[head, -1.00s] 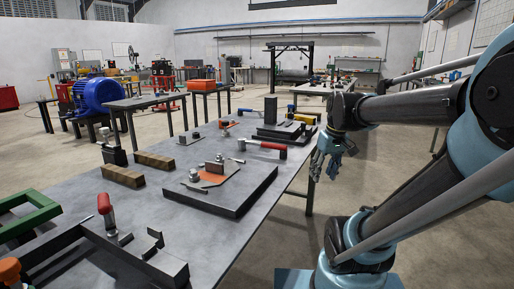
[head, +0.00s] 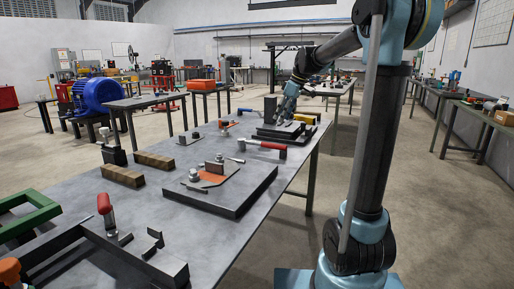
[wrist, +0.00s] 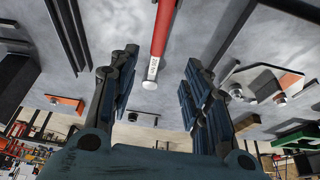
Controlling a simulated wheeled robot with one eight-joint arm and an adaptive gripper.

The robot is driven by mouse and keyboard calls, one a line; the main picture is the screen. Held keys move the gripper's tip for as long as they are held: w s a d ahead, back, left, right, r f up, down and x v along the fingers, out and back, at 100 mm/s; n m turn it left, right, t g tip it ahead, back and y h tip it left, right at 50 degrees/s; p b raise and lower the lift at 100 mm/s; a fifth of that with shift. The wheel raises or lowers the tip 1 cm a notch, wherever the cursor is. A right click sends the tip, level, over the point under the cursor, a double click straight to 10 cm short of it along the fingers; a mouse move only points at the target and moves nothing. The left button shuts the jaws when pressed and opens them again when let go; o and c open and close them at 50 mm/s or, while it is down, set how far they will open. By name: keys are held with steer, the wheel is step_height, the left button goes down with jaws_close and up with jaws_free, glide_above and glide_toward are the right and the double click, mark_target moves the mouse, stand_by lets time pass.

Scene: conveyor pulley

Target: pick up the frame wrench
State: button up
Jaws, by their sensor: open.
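A tool with a red handle and a silver end (head: 266,145), which I take to be the frame wrench, lies on the workbench between the two dark plates. Its exact head shape is too small to tell. In the wrist view the tool (wrist: 160,40) lies ahead of my gripper, its silver end toward the gap between the fingers. My gripper (head: 284,112) is over the far plate, beyond the tool and apart from it. It also shows in the wrist view (wrist: 155,85), fingers spread, with nothing between them.
The near dark plate (head: 225,204) carries an orange piece and bolts. The far plate (head: 283,136), a dark cylinder (head: 270,107) and a yellow tool (head: 306,118) are close to my gripper. Wooden blocks (head: 153,160) lie left.

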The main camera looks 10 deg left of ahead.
steer(key=w+a, duration=0.1)
glide_above(268, 146)
steer(key=w+d, duration=0.1)
steer(key=w, duration=0.1)
steer(key=f, duration=1)
steer(key=shift+s+d+f, duration=0.2)
steer(key=shift+s+f, duration=0.05)
steer(key=shift+f, duration=0.05)
steer(key=shift+s+x, duration=0.2)
steer(key=shift+x, duration=1.25)
steer(key=shift+s+x, duration=0.2)
steer(key=shift+x, duration=1.25)
steer(key=shift+d+f, duration=0.1)
steer(key=shift+d, duration=0.1)
jaws_close()
